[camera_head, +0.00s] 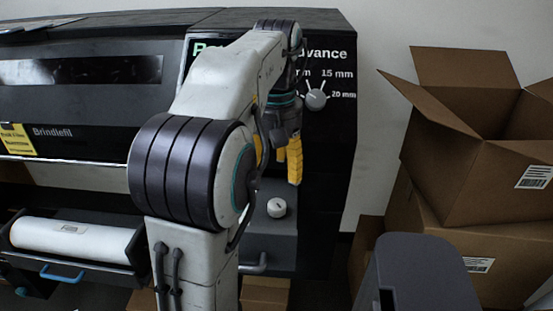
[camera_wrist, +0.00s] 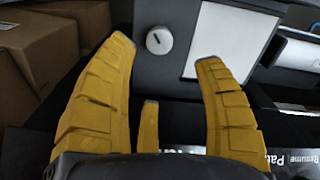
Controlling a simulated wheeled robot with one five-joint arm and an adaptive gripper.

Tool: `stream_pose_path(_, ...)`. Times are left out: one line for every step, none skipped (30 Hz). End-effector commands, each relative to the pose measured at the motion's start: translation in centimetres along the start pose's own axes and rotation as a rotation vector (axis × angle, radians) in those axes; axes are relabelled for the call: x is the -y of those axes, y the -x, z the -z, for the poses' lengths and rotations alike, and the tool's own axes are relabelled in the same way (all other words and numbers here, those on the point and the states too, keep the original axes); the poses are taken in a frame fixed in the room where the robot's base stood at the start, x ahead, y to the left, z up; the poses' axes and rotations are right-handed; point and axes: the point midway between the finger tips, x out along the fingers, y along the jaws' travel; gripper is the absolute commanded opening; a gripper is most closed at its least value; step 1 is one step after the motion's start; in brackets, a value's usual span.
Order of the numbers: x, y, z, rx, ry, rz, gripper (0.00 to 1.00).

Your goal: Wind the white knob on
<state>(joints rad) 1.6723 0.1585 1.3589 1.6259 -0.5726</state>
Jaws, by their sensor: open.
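A round white knob (camera_head: 276,208) sits on a dark grey ledge low on the black machine. In the wrist view the white knob (camera_wrist: 159,40) shows from above with a dark line on its face. My gripper (camera_head: 291,162) has yellow fingers, spread open and empty, above the ledge and apart from the knob. In the wrist view the knob lies beyond the gap between the fingertips (camera_wrist: 164,52). A light grey dial (camera_head: 316,99) is on the upright panel under the word "Advance", with marks including 15 mm and 20 mm; my arm hides part of this lettering.
A white sheet (camera_wrist: 232,42) lies beside the knob. A white roll (camera_head: 70,238) rests in a tray at left. A grey handle (camera_head: 254,265) sticks out below the ledge.

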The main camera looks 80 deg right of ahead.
Motion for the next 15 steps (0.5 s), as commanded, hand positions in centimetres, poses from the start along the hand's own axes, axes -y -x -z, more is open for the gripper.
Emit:
stream_pose_path(0.0, 0.4, 0.1, -0.002, 0.000, -0.001, 0.63)
stream_pose_path(0.0, 0.6, 0.0, -0.001, 0.000, -0.001, 0.63)
stream_pose_path(0.0, 0.9, 0.1, -0.002, 0.000, -0.001, 0.63)
stream_pose_path(0.0, 1.0, 0.0, -0.002, 0.000, -0.001, 0.63)
stream_pose_path(0.0, 1.1, 0.0, -0.001, 0.000, -0.001, 0.63)
stream_pose_path(0.0, 1.3, 0.0, 0.000, 0.000, 0.000, 0.63)
stream_pose_path(0.0, 1.4, 0.0, -0.001, 0.000, -0.001, 0.63)
stream_pose_path(0.0, 1.5, 0.0, -0.001, 0.000, -0.001, 0.63)
stream_pose_path(0.0, 1.6, 0.0, -0.001, 0.000, -0.001, 0.63)
stream_pose_path(0.0, 1.6, 0.0, -0.001, 0.000, 0.000, 0.63)
stream_pose_path(0.0, 1.6, 0.0, 0.000, 0.000, 0.000, 0.63)
stream_pose_path(0.0, 1.7, 0.0, 0.000, 0.000, 0.000, 0.63)
stream_pose_path(0.0, 1.7, 0.0, 0.000, 0.000, 0.000, 0.63)
stream_pose_path(0.0, 1.7, 0.0, 0.000, 0.000, 0.000, 0.63)
stream_pose_path(0.0, 1.7, 0.0, 0.000, 0.000, 0.000, 0.63)
